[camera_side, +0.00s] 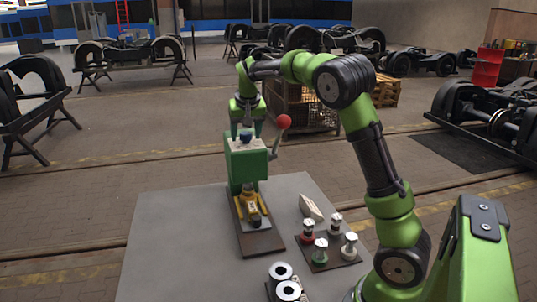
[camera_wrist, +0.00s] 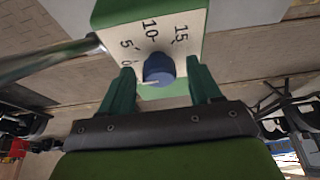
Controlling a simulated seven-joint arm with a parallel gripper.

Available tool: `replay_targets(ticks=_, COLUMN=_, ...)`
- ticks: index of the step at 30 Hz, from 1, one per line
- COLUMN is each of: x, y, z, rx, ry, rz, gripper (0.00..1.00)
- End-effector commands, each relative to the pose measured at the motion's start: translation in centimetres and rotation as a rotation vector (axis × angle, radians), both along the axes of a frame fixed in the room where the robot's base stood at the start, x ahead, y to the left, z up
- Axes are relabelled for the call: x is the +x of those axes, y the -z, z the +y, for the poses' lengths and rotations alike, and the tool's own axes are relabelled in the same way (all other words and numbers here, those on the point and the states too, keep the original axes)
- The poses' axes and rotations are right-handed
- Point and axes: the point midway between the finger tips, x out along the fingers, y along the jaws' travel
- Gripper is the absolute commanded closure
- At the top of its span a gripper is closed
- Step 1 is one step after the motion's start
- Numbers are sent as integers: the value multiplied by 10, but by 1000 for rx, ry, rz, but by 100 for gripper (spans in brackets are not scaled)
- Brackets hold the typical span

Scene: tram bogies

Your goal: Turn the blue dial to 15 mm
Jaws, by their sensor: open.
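The blue dial (camera_wrist: 158,68) sits on a white scale plate (camera_wrist: 165,37) marked 0, 5, 10 and 15 in the wrist view. A pale line on the dial points to the lower left, on the 0 side and away from the 15. My gripper (camera_wrist: 159,73) is open, with one green finger on each side of the dial. I cannot tell whether either finger touches it. In the side view the dial (camera_side: 246,137) is on top of the green press (camera_side: 246,163), and my gripper (camera_side: 247,128) points down over it.
A lever with a red ball (camera_side: 284,121) stands out to the right of the press. A yellow part (camera_side: 250,205) is at the press's foot. Several colored-base knobs stand on a dark plate (camera_side: 330,262), near a pale wedge (camera_side: 311,207). The grey table's left side (camera_side: 175,245) is clear.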

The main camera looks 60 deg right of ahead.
Motion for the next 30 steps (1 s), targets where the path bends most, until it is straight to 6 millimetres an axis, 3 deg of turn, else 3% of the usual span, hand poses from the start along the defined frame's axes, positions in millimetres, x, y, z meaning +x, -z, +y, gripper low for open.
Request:
replay_targets(ticks=2, x=0, y=0, z=0, rx=0, ry=0, rz=0, gripper=40)
replay_targets(ticks=12, x=0, y=-1, z=0, rx=0, ry=0, rz=0, gripper=92)
replay_targets(ticks=22, x=0, y=-1, z=0, rx=-1, ry=45, rz=1, gripper=93)
replay_targets(ticks=30, x=2, y=-1, z=2, rx=-2, ry=215, rz=1, gripper=93)
